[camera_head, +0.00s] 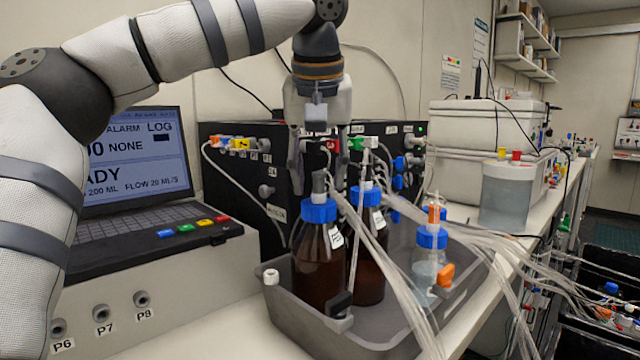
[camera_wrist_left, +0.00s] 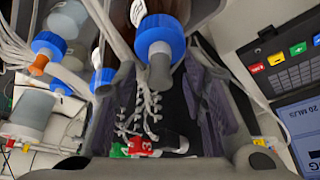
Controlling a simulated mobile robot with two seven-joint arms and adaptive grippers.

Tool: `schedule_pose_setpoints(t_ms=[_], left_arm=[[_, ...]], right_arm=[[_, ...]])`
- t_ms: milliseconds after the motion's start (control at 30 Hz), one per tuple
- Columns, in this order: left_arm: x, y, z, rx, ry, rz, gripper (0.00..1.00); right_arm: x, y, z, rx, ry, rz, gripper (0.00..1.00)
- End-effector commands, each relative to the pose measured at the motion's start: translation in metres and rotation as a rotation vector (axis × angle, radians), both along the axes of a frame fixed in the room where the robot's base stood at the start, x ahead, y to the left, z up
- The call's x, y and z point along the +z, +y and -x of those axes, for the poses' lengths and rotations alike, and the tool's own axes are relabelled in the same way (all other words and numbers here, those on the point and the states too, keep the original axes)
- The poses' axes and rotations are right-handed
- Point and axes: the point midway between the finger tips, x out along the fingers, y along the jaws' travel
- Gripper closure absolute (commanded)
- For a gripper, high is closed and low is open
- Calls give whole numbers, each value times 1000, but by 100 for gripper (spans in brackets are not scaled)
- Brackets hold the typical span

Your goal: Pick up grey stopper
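The grey stopper (camera_head: 319,183) stands upright on the blue cap (camera_head: 318,210) of the front brown bottle (camera_head: 318,265). In the left wrist view the stopper (camera_wrist_left: 160,72) points toward the camera from its blue cap (camera_wrist_left: 159,38). My left gripper (camera_head: 317,186) points down over this bottle, its two fingers apart. The stopper appears between the fingertips, with a gap to each finger in the left wrist view (camera_wrist_left: 157,75). The gripper is open and empty. My right gripper is in neither view.
A second brown bottle (camera_head: 367,270) stands close behind, and a clear blue-capped bottle (camera_head: 426,270) to the right, in the grey tray (camera_head: 385,340). Thin tubes run off to the right. A black box (camera_head: 240,185) with connectors stands behind; a laptop (camera_head: 130,175) is at left.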

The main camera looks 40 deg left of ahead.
Motion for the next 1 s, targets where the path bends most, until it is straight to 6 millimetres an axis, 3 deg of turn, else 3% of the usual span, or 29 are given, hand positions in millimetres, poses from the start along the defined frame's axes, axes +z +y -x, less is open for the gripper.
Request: schedule_pose_setpoints(t_ms=[33,100,133,567,700,900,1000], left_arm=[[0,0,0,0,0,0,77],[0,0,0,0,0,0,93],[0,0,0,0,0,0,96],[8,0,0,1,-2,1,96],[37,0,2,3,-11,-3,96],[86,-44,5,3,-10,-5,96],[102,-70,7,-1,-5,-6,96]], right_arm=[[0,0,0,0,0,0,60],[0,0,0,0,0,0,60],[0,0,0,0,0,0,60],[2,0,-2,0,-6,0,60],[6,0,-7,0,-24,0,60],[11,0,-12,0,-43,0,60],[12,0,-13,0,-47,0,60]])
